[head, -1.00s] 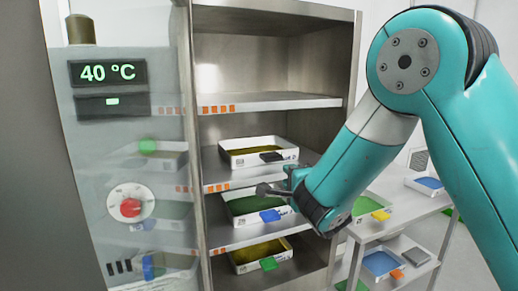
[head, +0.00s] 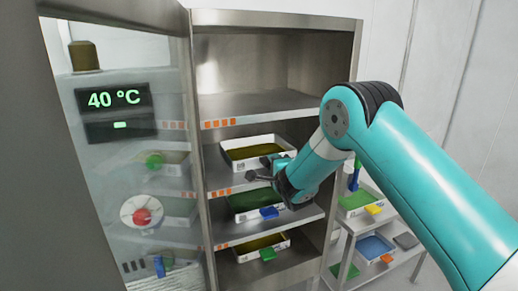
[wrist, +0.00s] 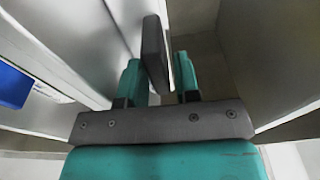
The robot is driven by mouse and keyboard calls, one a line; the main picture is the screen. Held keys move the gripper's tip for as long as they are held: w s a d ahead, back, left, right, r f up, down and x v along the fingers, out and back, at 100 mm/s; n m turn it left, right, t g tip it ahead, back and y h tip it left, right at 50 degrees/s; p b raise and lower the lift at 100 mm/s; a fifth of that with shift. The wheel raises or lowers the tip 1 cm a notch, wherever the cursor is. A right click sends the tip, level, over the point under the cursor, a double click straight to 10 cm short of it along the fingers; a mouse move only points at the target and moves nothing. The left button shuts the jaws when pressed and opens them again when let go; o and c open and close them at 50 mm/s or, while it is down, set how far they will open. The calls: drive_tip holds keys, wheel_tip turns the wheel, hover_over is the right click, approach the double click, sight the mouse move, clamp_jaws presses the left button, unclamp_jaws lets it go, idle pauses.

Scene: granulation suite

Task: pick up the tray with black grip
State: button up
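The tray with the black grip (head: 228,163) is a white tray with dark yellow-olive contents on the cabinet's upper-middle shelf. In the wrist view its black grip (wrist: 153,50) stands between the two teal fingers of my gripper (wrist: 160,80). The fingers are apart, with a gap showing on the right side of the grip; the left finger looks close to it. In the head view my gripper (head: 268,172) is at the tray's front right and hides the grip.
The tray with a blue grip (head: 269,212) sits one shelf below, close under my gripper. A tray with a green grip (head: 268,254) is lower. The open glass door (head: 90,200) stands left. A cart (head: 345,238) with several trays stands right. The top shelf (head: 270,104) is empty.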

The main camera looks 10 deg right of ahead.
drive_tip(key=shift+w+f, duration=0.1)
drive_tip(key=shift+w, duration=0.3)
clamp_jaws()
